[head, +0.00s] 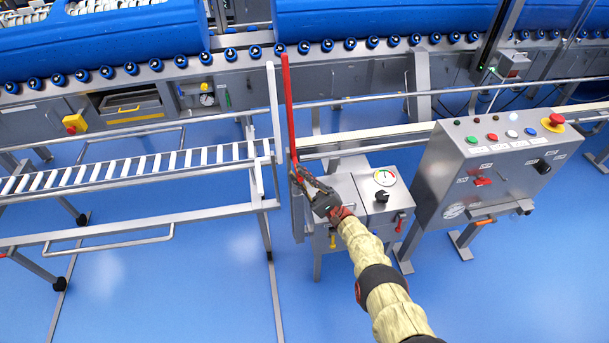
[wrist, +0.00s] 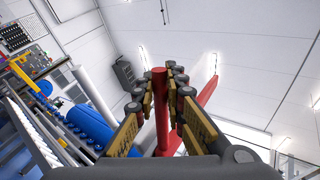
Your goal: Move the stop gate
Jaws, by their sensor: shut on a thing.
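The stop gate shows as a long red bar (head: 288,110) standing up at the right end of the roller track in the head view. My gripper (head: 303,177) is at the bar's lower end, reaching in from the front right. In the wrist view a red upright handle (wrist: 160,105) stands between the fingers of my gripper (wrist: 165,85), with a slanted red bar behind it. The fingers are shut on this handle. My gripper hides the handle's foot in the head view.
A white post (head: 273,105) stands just left of the red bar. The roller track (head: 130,168) runs off to the left. A steel box with a dial (head: 384,177) and a control panel (head: 490,165) stand to the right. Blue floor (head: 180,290) is open in front.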

